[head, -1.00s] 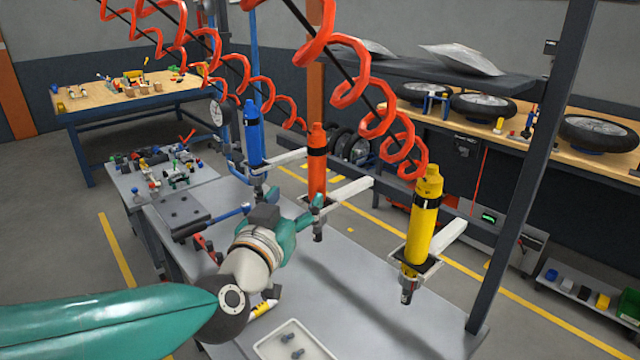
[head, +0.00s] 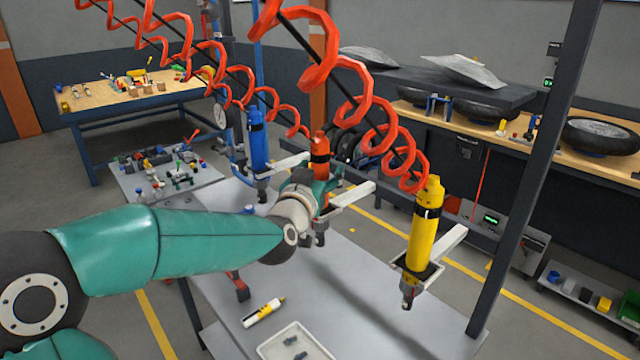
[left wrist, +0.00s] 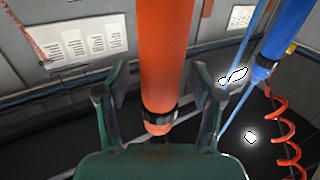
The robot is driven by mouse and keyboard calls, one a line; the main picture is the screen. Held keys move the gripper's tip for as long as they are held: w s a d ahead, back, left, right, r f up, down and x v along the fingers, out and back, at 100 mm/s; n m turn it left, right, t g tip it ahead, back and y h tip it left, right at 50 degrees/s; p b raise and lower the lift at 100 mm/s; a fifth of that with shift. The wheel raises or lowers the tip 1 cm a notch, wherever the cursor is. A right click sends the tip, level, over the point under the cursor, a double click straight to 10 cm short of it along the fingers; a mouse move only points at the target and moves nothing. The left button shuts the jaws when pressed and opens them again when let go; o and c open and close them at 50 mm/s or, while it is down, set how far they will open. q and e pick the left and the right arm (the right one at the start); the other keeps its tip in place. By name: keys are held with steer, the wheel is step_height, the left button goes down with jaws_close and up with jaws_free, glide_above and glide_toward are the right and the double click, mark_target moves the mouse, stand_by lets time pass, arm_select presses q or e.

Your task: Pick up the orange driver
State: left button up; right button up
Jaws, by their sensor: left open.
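The orange driver (head: 320,150) hangs upright in its holder between the blue and yellow drivers, its lower body partly hidden by my left arm in the head view. In the left wrist view the orange driver (left wrist: 165,60) stands between the two spread fingers of my left gripper (left wrist: 160,100), with a gap visible on each side. My left gripper (head: 322,188) is at the orange driver in the head view, mostly hidden behind my wrist. My right gripper is not in view.
The blue driver (head: 257,145) hangs to the left and the yellow driver (head: 423,230) to the right. Red coiled hoses (head: 375,110) hang above. A dark post (head: 530,160) stands at the right. Below is a grey table (head: 365,310) with a white tray (head: 268,350) and a yellow-and-white marker-like object (head: 263,312).

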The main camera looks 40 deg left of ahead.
arm_select(q)
steer(key=shift+w, duration=0.1)
jaws_close()
steer(key=shift+a+r, duration=0.1)
steer(key=shift+r, duration=0.05)
stand_by(0.3)
